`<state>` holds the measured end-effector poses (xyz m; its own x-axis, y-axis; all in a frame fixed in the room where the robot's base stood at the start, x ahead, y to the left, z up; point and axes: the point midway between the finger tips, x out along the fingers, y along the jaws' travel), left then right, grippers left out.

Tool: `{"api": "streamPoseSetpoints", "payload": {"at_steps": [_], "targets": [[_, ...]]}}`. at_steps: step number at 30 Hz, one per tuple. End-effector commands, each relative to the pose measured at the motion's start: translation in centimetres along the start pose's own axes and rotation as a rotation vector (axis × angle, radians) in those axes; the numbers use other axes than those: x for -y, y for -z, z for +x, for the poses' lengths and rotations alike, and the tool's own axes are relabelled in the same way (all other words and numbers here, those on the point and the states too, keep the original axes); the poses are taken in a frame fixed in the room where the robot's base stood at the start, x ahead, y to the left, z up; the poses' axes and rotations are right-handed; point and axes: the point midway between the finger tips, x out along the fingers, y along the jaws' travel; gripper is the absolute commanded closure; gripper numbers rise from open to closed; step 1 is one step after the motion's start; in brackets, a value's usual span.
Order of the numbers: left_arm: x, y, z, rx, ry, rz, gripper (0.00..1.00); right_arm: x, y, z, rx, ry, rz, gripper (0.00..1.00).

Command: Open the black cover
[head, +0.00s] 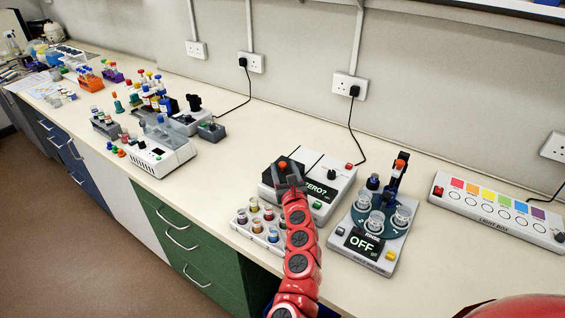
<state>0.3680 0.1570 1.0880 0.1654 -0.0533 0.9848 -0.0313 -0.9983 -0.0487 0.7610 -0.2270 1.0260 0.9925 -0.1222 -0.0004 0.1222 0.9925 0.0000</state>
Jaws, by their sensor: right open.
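A white instrument (338,184) with a screen reading "ZERO?" stands on the bench at centre. A small dark part with an orange-red top (282,165) shows at its left end; it looks like the black cover, but my gripper hides much of it. My right gripper (288,176) is open, right at the front of this dark part. I cannot tell whether it touches it. The cover looks closed, though this is hard to see. My left gripper is not in view.
A rack of small coloured vials (243,217) stands close to the left of my right arm. A device reading "OFF" (378,262) with beakers stands to the right, then a light box (490,217). Bare bench (215,190) lies left of the rack.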

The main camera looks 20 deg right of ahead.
Motion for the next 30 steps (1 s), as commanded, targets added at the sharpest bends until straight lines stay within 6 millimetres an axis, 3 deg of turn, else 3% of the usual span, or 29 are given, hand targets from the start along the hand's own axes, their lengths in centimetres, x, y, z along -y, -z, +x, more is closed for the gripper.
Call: {"api": "streamPoseSetpoints", "payload": {"at_steps": [9,19,30], "targets": [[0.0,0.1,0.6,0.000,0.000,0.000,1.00,0.1,-0.2,2.4,0.003,0.001,-0.001,0.38],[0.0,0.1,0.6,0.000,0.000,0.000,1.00,0.0,0.0,2.6,0.000,0.001,0.000,0.38],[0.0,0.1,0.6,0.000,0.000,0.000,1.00,0.0,0.0,2.5,0.000,0.001,0.000,1.00]]}}
